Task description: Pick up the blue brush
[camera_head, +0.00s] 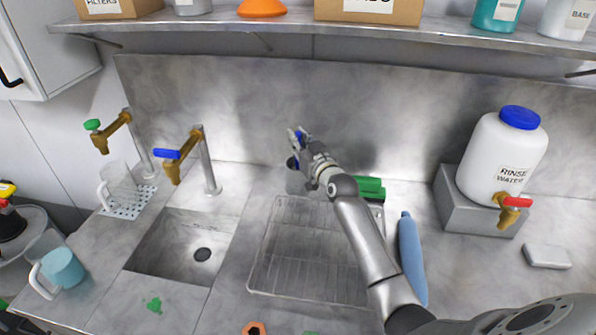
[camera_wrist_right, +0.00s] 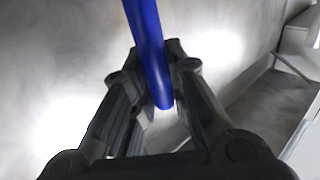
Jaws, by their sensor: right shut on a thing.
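My right gripper (camera_head: 299,139) reaches across the counter to the back wall and is above a grey cup (camera_head: 294,182). In the right wrist view the fingers of my right gripper (camera_wrist_right: 154,62) are closed around a blue handle of the brush (camera_wrist_right: 150,50), which passes between the fingertips. In the head view only a small bit of blue shows at the gripper. The brush's head is hidden. My left gripper is not in view.
A wire rack (camera_head: 312,262) lies on the counter under my right arm. A sink (camera_head: 180,248) with taps is at the left. A shelf (camera_head: 330,32) runs above.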

